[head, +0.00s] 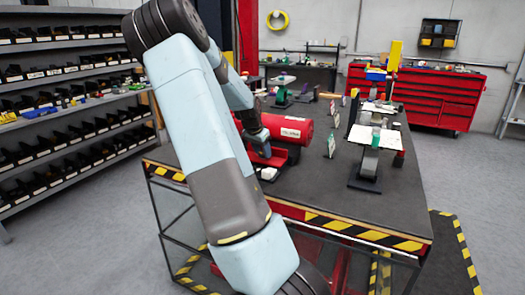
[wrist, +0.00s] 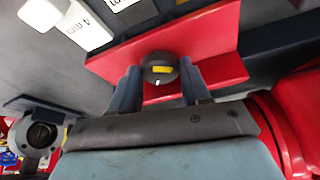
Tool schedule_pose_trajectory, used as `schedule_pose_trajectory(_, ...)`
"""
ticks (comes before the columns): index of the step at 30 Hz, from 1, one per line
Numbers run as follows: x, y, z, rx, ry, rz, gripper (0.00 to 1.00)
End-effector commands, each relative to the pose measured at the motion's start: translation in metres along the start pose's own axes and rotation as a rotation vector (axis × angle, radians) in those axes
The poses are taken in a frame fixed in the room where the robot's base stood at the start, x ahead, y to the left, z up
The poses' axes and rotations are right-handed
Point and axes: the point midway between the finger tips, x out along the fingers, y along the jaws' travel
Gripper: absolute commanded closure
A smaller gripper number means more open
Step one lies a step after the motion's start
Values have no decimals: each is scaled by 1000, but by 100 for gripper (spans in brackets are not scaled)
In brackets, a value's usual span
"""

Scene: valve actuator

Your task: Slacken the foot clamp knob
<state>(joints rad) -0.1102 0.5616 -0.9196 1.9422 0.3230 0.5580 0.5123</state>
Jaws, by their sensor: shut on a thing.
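The foot clamp knob (wrist: 160,68) is a dark round knob with a yellow mark and a small white mark, set on a red foot plate (wrist: 215,30) in the wrist view. My gripper (wrist: 160,82) has one finger on each side of the knob and is shut on it. In the head view the red cylindrical actuator (head: 288,129) lies on the dark table, and my gripper (head: 262,152) is down at its near left side. The knob is hidden there behind my arm.
White labelled blocks (wrist: 88,25) lie close by in the wrist view. On the table (head: 375,215), a stand with white plates (head: 375,137) is to the right. Shelves of bins (head: 65,90) line the left. The table's front right is clear.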

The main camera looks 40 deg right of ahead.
Motion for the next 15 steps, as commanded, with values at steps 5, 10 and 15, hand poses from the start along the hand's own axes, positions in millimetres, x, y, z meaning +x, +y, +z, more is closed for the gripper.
schedule_pose_trajectory(5, 0, -2, -4, -1, 3, -5, 84)
schedule_pose_trajectory(10, -1, -1, -3, -19, 4, -15, 84)
schedule_pose_trajectory(15, -1, -1, -4, -78, 5, -42, 84)
